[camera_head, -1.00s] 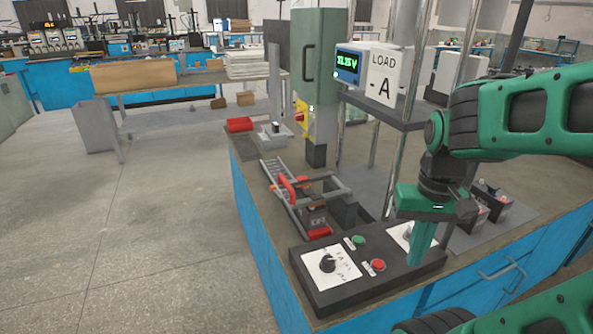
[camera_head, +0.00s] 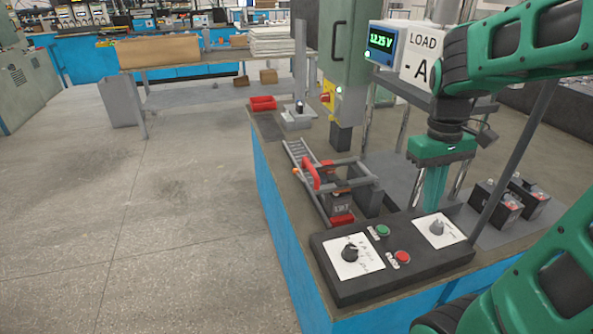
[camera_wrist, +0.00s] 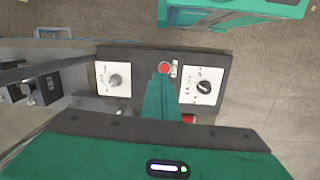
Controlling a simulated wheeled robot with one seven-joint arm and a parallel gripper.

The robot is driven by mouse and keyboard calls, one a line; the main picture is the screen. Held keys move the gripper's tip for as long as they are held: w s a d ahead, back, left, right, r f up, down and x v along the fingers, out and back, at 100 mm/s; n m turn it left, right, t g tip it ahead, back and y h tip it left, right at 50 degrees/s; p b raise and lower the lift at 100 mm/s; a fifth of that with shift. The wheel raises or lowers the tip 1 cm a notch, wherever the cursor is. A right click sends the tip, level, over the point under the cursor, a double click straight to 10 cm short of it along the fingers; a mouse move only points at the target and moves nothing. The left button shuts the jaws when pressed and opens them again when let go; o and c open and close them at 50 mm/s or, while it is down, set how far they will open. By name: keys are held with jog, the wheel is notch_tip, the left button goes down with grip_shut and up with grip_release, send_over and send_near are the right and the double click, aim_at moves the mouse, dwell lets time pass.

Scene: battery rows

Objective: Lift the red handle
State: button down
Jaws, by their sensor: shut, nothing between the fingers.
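The red handle (camera_head: 310,174) is an upright red bar on the grey ladder-like rail device (camera_head: 335,190), at the bench's left side in the head view. My gripper (camera_head: 433,207) is shut and empty. It points down, to the right of the handle and clear of it, and appears above the far edge of the black control panel. In the wrist view my closed fingers (camera_wrist: 163,75) overlap the panel. A small red part (camera_wrist: 188,118) shows beside them there; I cannot tell which part of the device it is.
The black control panel (camera_head: 322,239) carries dials, a green button (camera_head: 383,231) and a red button (camera_head: 402,257). Batteries (camera_head: 497,203) stand at the right. A meter (camera_head: 381,42) and metal posts rise behind. A red tray (camera_head: 262,103) lies at the far bench end.

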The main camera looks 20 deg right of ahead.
jog(key=w+a+n+h, duration=0.25)
jog(key=w+n, duration=0.25)
jog(key=w, duration=0.6)
jog(key=n+h, duration=0.3)
jog(key=n, duration=0.7)
send_over(314, 170)
jog(key=a, duration=0.3)
jog(key=shift+w+f, duration=0.2)
jog(key=shift+f, duration=0.85)
jog(key=w+a+f+n+t+h, duration=0.1)
jog(key=a+n, duration=0.3)
jog(key=a, duration=0.4)
jog(key=shift+w+a, duration=0.15)
jog(key=shift+w, duration=0.6)
jog(key=shift+f, duration=0.15)
jog(key=x, duration=1)
jog(key=shift+w+d+r, duration=0.1)
jog(key=shift+d+r, duration=0.5)
jog(key=shift+r, duration=0.3)
jog(key=shift+d+r, duration=0.65)
jog(key=shift+r, duration=0.25)
